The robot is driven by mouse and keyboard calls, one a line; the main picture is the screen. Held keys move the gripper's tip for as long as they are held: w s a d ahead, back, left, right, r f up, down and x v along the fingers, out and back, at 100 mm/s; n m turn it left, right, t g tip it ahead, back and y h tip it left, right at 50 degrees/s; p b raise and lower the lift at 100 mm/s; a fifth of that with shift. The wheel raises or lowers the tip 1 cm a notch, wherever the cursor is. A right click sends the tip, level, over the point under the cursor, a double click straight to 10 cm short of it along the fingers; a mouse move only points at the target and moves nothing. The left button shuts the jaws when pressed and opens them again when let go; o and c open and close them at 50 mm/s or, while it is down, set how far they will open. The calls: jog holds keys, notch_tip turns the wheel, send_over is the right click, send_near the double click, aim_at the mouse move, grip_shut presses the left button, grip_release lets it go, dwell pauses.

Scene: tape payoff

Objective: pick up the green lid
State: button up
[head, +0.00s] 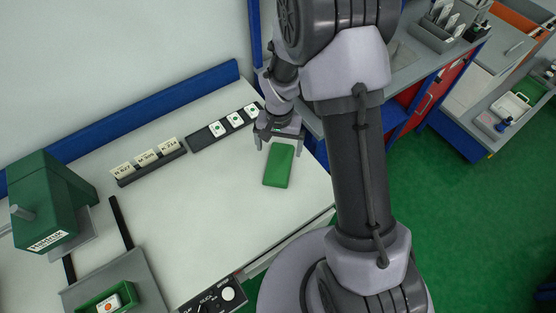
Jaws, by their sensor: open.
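The green lid (278,167) is a flat rectangular piece with rounded corners. It lies on the white table (205,205), near the table's right side. My gripper (279,141) is open, with its two fingers pointing down at the lid's far end. The fingers appear on either side of that end. I cannot tell whether they touch the lid or how high they are above the table. Nothing shows between the fingers except the end of the lid. My arm covers the area right of the lid.
A dark rack with white cards (235,121) stands close behind my gripper's left side. A rack of labelled tags (147,160) is further left. A green machine (48,200) stands at the left edge. A control box (215,298) sits at the front. The table left of the lid is clear.

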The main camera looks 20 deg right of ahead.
aim_at(279, 162)
notch_tip(279, 162, down, 2)
jog(key=shift+s+f, duration=0.2)
jog(key=shift+f, duration=0.4)
notch_tip(279, 162, down, 4)
jog(key=shift+w+f+b, duration=0.15)
jog(key=shift+f+b, duration=0.1)
jog(key=shift+b, duration=0.65)
jog(key=c, duration=1.5)
jog(key=shift+o, duration=0.2)
jog(key=shift+r, duration=0.1)
